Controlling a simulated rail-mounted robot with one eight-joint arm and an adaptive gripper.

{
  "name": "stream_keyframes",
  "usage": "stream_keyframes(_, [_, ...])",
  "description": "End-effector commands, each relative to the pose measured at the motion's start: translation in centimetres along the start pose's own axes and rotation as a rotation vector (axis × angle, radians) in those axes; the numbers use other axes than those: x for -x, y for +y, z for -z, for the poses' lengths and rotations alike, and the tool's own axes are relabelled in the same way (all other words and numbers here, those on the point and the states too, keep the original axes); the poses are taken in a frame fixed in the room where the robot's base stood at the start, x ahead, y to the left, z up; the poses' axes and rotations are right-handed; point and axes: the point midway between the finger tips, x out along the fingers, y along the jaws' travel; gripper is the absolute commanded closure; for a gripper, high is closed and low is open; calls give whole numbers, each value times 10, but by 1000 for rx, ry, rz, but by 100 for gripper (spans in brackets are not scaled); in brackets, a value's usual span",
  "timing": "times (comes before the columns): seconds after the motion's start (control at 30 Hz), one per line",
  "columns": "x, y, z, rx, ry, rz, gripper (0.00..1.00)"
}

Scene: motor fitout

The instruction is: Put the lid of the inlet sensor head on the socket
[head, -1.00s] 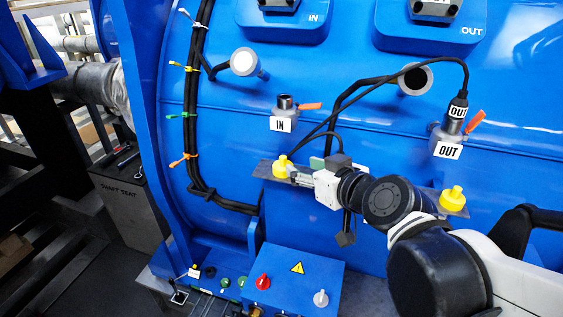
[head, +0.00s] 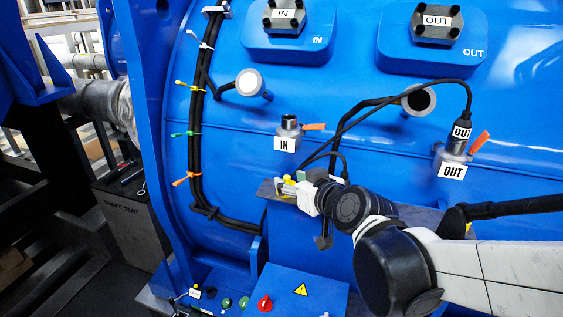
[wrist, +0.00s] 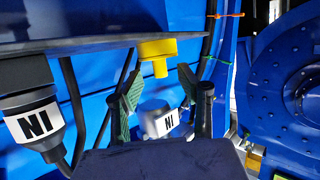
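The yellow lid (head: 287,181) stands on the left part of a grey shelf, partly hidden by my gripper in the head view. The wrist view is upside down; there the yellow lid (wrist: 158,50) hangs from the shelf edge, its narrow stem between my fingertips. My gripper (wrist: 156,77) is open, with gaps on both sides of the stem. In the head view my gripper (head: 297,190) is at the lid. The IN socket (head: 289,124) is bare above the shelf. The black inlet sensor head (wrist: 28,100) with its IN label is beside the lid.
The grey shelf (wrist: 80,46) runs close to my fingers. An orange handle (head: 314,127) sticks out from the IN socket. The OUT sensor head (head: 462,128) sits on its socket with a looping black cable. A second yellow lid (head: 468,229) is partly hidden behind my arm.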

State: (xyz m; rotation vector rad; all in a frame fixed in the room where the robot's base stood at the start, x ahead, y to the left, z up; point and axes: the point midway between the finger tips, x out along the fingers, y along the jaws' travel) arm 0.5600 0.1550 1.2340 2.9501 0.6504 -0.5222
Motion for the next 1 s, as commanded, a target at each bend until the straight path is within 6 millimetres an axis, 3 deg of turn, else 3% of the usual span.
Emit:
stream_keyframes(0.3, [-25, -1, 0, 0, 0, 1, 64])
stream_keyframes(0.63, [-28, -1, 0, -1, 1, 0, 64])
stream_keyframes(0.9, [-28, -1, 0, -1, 0, 0, 100])
stream_keyframes(1.0, [-28, -1, 0, -1, 0, 0, 100])
